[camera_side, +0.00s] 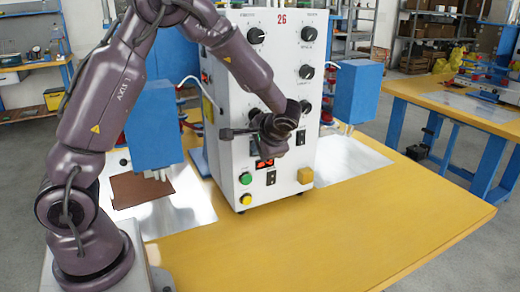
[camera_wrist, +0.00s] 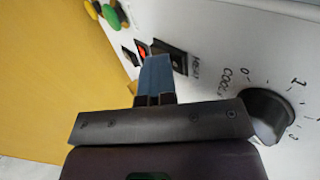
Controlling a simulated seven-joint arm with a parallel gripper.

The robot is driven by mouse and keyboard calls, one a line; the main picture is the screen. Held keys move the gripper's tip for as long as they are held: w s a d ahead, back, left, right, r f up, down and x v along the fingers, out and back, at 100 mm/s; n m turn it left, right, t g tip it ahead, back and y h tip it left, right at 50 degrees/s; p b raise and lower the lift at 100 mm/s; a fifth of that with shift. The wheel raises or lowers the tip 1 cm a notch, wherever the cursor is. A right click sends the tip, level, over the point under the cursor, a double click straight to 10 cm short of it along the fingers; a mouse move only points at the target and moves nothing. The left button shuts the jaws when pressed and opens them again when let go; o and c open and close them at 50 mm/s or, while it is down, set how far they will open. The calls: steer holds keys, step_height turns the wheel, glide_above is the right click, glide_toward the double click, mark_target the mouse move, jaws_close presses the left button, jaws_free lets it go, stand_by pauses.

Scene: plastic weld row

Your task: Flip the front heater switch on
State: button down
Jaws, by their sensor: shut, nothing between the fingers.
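The front heater switch, a black rocker (camera_wrist: 172,56), is on the white machine's front panel beside lettering that seems to read HEAT. My gripper (camera_wrist: 155,62) is shut and empty. In the wrist view its blue fingertips are close beside the rocker and overlap its edge. I cannot tell whether they touch it. The rocker's on or off position is not clear.
A black knob (camera_wrist: 268,112) is near my gripper's right side. A lower switch (camera_side: 271,177), a green button (camera_side: 246,179) and a yellow button (camera_side: 246,199) sit below. Blue welding heads (camera_side: 153,124) flank the machine. The yellow table (camera_side: 350,235) is clear in front.

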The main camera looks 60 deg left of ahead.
steer(key=d+f+v, duration=0.1)
steer(key=d+v, duration=0.1)
steer(key=v, duration=1.1)
steer(key=shift+f, duration=0.35)
steer(key=shift+d+f, duration=0.15)
steer(key=shift+f, duration=0.7)
